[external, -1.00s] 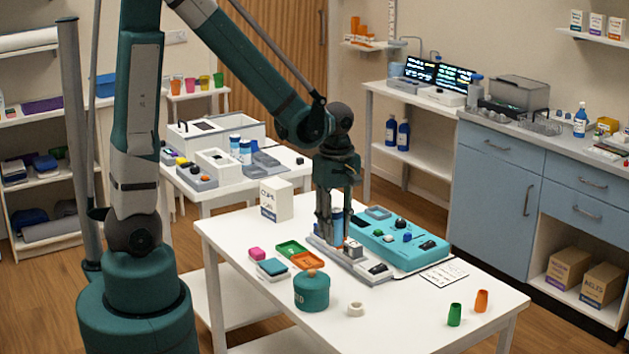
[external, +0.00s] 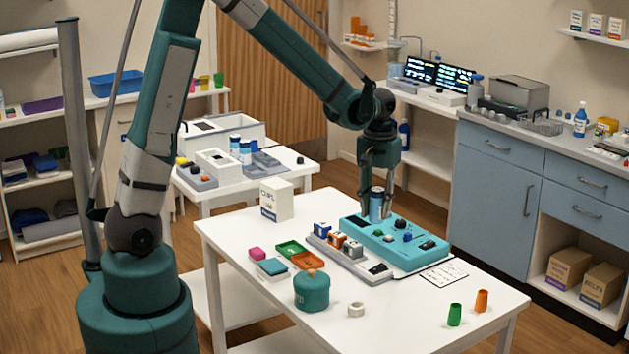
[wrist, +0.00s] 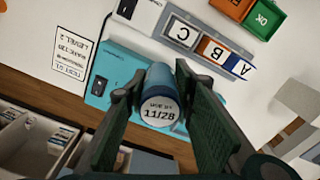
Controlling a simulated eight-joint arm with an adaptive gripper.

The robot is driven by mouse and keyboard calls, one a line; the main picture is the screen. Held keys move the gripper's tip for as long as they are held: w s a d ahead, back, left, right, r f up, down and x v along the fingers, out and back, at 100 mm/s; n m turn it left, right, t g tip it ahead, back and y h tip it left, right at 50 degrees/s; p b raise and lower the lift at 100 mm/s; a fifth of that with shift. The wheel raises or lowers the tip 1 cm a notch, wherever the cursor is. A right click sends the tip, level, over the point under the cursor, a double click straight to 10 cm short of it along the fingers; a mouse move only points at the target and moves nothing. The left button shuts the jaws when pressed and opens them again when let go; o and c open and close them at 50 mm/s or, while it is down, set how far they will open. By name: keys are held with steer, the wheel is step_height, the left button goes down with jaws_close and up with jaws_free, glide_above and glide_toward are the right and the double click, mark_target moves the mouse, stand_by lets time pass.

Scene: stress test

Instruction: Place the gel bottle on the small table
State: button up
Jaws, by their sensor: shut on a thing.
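My gripper (external: 377,205) is shut on a blue and grey cylinder (external: 376,207), over the far part of the teal device. In the wrist view the cylinder (wrist: 160,100) sits between both fingers, its round end marked "USE BY 11/28". I cannot tell whether it is the gel bottle. A blue bottle with a pale top (external: 580,120) stands on the right counter. The near white table (external: 430,325) is below my gripper. A smaller white table (external: 290,170) stands behind it. I cannot tell which is the small table.
The teal device (external: 395,238) lies beside a grey strip (external: 340,257) with lettered blocks. A white box (external: 276,200), a teal pot (external: 312,290), green and orange trays (external: 292,250) and small cups (external: 455,315) stand around. The near table's front is mostly clear.

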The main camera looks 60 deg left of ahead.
steer(key=w+a+m, duration=0.1)
steer(key=w+m, duration=0.4)
steer(key=w, duration=0.1)
steer(key=shift+a, duration=0.15)
steer(key=shift+w, duration=0.1)
stand_by(0.5)
steer(key=a+r+n+p, duration=0.3)
steer(key=a+n+p, duration=0.55)
steer(key=a, duration=2.15)
steer(key=s+a+n+p, duration=0.1)
steer(key=s+a+n, duration=0.2)
steer(key=a, duration=0.6)
steer(key=s+a+n+p, duration=0.1)
steer(key=s+a+n, duration=0.3)
steer(key=a, duration=0.5)
steer(key=s+a+r+n+p, duration=0.1)
steer(key=s+a+n, duration=0.3)
steer(key=a, duration=0.4)
steer(key=shift+s+a+p, duration=0.35)
steer(key=shift+s+a, duration=0.05)
steer(key=shift+s, duration=0.35)
